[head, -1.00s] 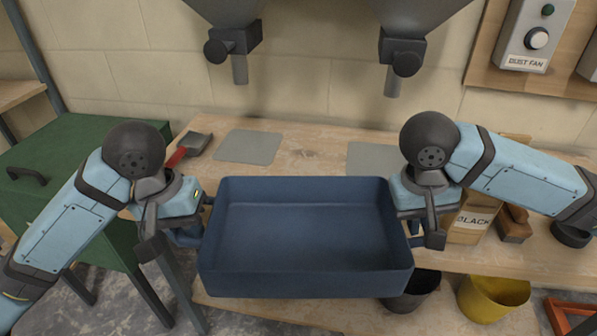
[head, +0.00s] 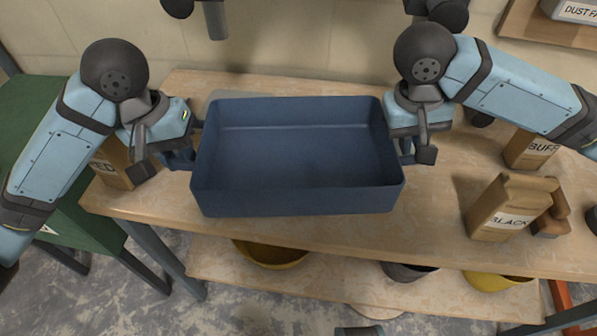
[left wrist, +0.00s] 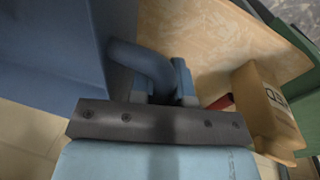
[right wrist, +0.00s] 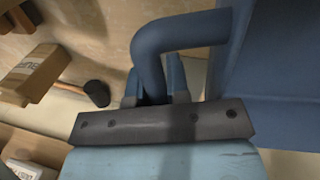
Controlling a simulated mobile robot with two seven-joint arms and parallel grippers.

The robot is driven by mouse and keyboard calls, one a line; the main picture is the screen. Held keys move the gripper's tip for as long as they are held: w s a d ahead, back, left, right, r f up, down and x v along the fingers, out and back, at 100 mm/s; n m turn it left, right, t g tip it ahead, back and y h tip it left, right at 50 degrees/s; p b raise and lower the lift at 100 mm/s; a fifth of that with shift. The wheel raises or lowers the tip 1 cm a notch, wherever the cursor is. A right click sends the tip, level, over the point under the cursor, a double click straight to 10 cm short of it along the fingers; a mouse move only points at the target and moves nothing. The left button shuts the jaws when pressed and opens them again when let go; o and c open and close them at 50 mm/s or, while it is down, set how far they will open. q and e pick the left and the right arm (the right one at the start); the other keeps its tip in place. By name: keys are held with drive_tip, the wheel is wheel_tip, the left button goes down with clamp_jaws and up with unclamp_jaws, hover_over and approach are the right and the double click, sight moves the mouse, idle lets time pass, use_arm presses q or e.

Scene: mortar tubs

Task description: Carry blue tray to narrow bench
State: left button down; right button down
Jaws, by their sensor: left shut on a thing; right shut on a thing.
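The blue tray (head: 297,200) is an empty, open rectangular box, roughly level, in the middle of the head view. My left gripper (head: 190,157) is shut on the handle at its left end; the left wrist view shows this curved blue handle (left wrist: 150,62). My right gripper (head: 405,150) is shut on the handle at its right end, and the right wrist view shows that handle (right wrist: 150,60). A wooden bench (head: 310,240) lies beneath the tray in the head view. I cannot tell whether the tray touches it, or whether it is the narrow bench.
Paper bags marked BLACK (head: 505,207) and BUFF (head: 530,148) stand on the bench's right, and a bag at its left end (head: 112,165). A green table (head: 40,120) is at left. Yellow tubs (head: 270,255) and a dark bucket (head: 408,271) sit on the lower shelf.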

use_arm(q)
drive_tip(key=shift+f, duration=0.2)
use_arm(e)
drive_tip(key=shift+f, duration=0.2)
